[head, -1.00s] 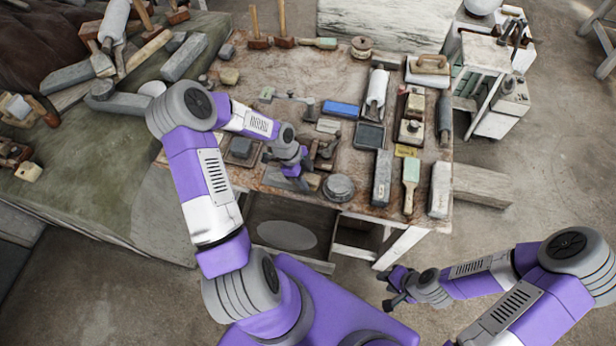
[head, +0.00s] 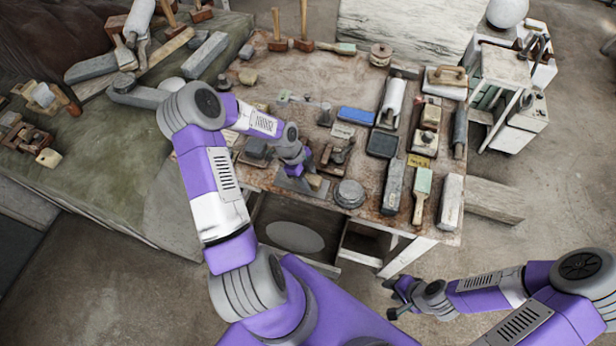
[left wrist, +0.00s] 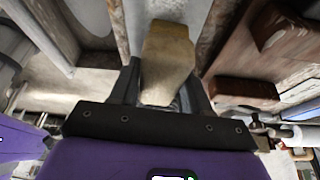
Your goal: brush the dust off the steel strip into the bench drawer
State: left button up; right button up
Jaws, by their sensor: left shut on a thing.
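My left gripper (head: 306,172) is at the front edge of the bench, shut on a tan block that looks like a brush (head: 315,181). In the left wrist view the tan brush (left wrist: 167,60) stands out between the gripper fingers (left wrist: 160,95). The grey steel strip (head: 290,184) lies flat along the front edge, under and beside the gripper. I cannot tell whether the brush touches it, and no dust can be made out. The bench drawer (head: 262,215) is open below that edge, with a pale oval patch inside.
A round grey tin (head: 350,193) and a wooden plane-like tool (head: 335,155) stand close right of the left gripper. A dark box (head: 256,150) is to its left. A blue block (head: 356,115) and several tools crowd the right side. The bench's back middle is clearer.

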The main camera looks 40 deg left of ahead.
aim_at(319, 181)
pick_arm(q)
jog(key=shift+w+d+b, duration=0.25)
jog(key=shift+d+b, duration=0.1)
jog(key=shift+d, duration=0.7)
jog(key=shift+w+d+b, duration=0.25)
jog(key=shift+d+b, duration=0.05)
jog(key=shift+d, duration=0.7)
jog(key=shift+s+a+r+p, duration=0.15)
jog(key=shift+a+p, duration=0.1)
jog(key=shift+a, duration=0.25)
jog(key=shift+s+a+f+p, duration=0.1)
jog(key=shift+a+p, duration=0.1)
jog(key=shift+a, duration=0.3)
jog(key=shift+s+a+p, duration=0.25)
jog(key=shift+a+p, duration=0.05)
jog(key=shift+a, duration=0.9)
jog(key=shift+d, duration=0.1)
jog(key=shift+w+d+r, duration=0.15)
jog(key=shift+d+r, duration=0.2)
jog(key=shift+d, duration=0.2)
jog(key=shift+w+d+r, duration=0.1)
jog(key=shift+d+r, duration=0.25)
jog(key=shift+d, duration=0.15)
jog(key=shift+f, duration=0.15)
